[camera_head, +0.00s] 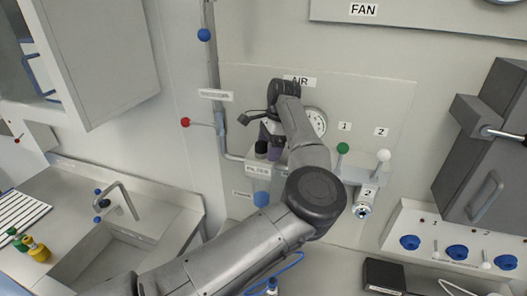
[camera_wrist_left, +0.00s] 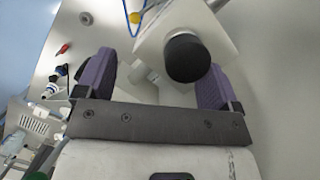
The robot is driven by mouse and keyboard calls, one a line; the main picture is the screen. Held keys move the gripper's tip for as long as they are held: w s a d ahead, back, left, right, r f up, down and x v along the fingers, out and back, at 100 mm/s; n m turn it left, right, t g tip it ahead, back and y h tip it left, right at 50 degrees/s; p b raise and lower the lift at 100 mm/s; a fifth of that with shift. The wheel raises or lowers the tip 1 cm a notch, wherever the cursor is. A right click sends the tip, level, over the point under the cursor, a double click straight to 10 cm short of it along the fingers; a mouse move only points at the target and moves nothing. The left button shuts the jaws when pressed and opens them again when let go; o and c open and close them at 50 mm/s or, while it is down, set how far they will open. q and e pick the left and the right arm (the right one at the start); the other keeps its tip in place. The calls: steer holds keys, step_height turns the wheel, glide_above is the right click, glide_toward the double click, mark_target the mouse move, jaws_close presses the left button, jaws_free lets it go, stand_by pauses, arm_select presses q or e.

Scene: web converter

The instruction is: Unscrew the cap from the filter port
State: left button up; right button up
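A black round cap (camera_head: 261,148) sits on the pale filter housing (camera_head: 258,170) on the wall panel under the AIR label. In the left wrist view the cap (camera_wrist_left: 187,58) faces the camera on the end of a white block (camera_wrist_left: 172,20). My left gripper (camera_head: 271,140) is at the cap, mostly hidden by its own arm. In the wrist view its purple fingers (camera_wrist_left: 155,80) are wide apart. Whether the fingertips reach around the cap is unclear. My right gripper is out of view.
A round white gauge (camera_head: 317,121) is partly behind my arm. Green (camera_head: 342,148) and white (camera_head: 383,155) ball handles stand to the right. A red-knobbed lever (camera_head: 186,122) and a vertical pipe (camera_head: 214,75) are to the left. A sink (camera_head: 100,257) lies at lower left.

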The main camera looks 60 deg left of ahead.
mark_target(259, 144)
arm_select(q)
steer(key=shift+o, duration=1.2)
steer(key=shift+s+a+f, duration=0.45)
steer(key=shift+a+f, duration=0.3)
steer(key=shift+a, duration=0.05)
steer(key=shift+s+a+m+b, duration=0.1)
steer(key=shift+m+b, duration=0.2)
steer(key=shift+b, duration=0.25)
steer(key=shift+s+a+r+m+y+b, duration=0.15)
steer(key=shift+a+m+y+b, duration=0.25)
steer(key=shift+m, duration=0.3)
steer(key=shift+s+r+m+b, duration=0.25)
steer(key=shift+m+b, duration=0.1)
steer(key=shift+m, duration=0.15)
steer(key=shift+r+m, duration=0.2)
steer(key=shift+m, duration=0.1)
steer(key=shift+w+d+r, duration=0.1)
steer(key=shift+d, duration=0.05)
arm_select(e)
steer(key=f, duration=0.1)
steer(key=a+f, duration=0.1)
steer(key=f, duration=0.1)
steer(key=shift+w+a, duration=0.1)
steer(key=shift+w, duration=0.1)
arm_select(q)
steer(key=shift+w, duration=0.1)
